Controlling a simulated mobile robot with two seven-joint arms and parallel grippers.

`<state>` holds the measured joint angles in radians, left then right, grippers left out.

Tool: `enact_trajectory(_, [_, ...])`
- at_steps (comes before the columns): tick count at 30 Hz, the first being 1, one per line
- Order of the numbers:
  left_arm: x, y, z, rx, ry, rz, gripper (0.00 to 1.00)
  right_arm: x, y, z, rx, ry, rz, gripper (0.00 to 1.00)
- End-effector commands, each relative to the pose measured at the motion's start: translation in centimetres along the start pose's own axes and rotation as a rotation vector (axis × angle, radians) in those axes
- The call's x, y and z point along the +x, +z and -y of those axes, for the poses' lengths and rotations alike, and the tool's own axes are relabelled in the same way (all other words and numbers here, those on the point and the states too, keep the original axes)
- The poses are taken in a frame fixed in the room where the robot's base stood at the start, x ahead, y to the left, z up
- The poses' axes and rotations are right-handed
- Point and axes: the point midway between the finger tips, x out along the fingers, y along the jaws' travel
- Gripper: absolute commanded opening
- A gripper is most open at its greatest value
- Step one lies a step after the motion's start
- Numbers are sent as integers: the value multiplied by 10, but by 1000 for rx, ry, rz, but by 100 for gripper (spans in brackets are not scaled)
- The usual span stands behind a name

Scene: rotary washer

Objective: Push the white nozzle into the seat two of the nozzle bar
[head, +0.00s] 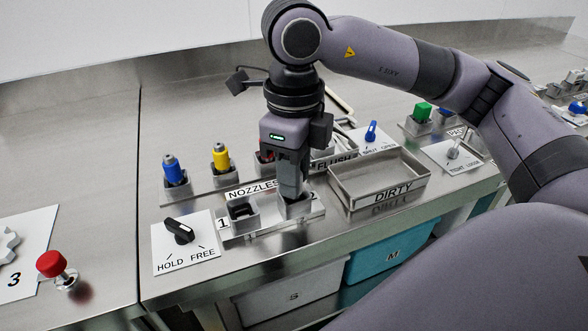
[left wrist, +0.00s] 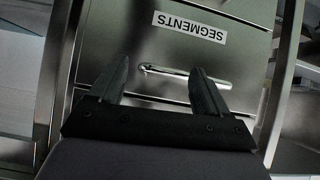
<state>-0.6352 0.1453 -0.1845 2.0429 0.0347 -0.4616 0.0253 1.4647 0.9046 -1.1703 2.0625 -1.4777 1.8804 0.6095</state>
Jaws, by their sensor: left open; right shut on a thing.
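The nozzle bar (head: 270,222) lies near the front edge of the counter, with two raised grey square seats. Seat one (head: 242,217) is on the left, beside the label 1, and looks empty. Seat two (head: 296,212) is on the right. My right gripper (head: 291,192) points straight down over seat two, fingers shut, with the tips at the seat's opening. The white nozzle is hidden between the fingers and in the seat, so how deep it sits cannot be told. My left gripper (left wrist: 158,70) is open and empty in the left wrist view, in front of a drawer labelled SEGMENTS.
Blue (head: 173,170) and yellow (head: 220,157) nozzles stand in holders behind the bar. A red one (head: 264,156) is partly hidden by my gripper. A DIRTY tray (head: 382,187) is to the right.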

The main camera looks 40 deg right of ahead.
Motion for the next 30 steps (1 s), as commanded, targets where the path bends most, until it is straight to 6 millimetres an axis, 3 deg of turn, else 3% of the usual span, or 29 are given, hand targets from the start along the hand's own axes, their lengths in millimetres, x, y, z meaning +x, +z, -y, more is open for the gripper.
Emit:
enact_trajectory(5, [0,0,0,0,0,1,77,0,0,0,0,0,0,0])
enact_trajectory(6, [0,0,0,0,0,1,77,0,0,0,0,0,0,39])
enact_trajectory(8, [0,0,0,0,0,1,77,0,0,0,0,0,0,56])
enact_trajectory(18, [-1,0,1,5,-1,3,77,-4,0,0,0,-1,1,56])
enact_trajectory(30, [-6,-6,2,11,-1,4,77,-63,0,0,0,-1,1,56])
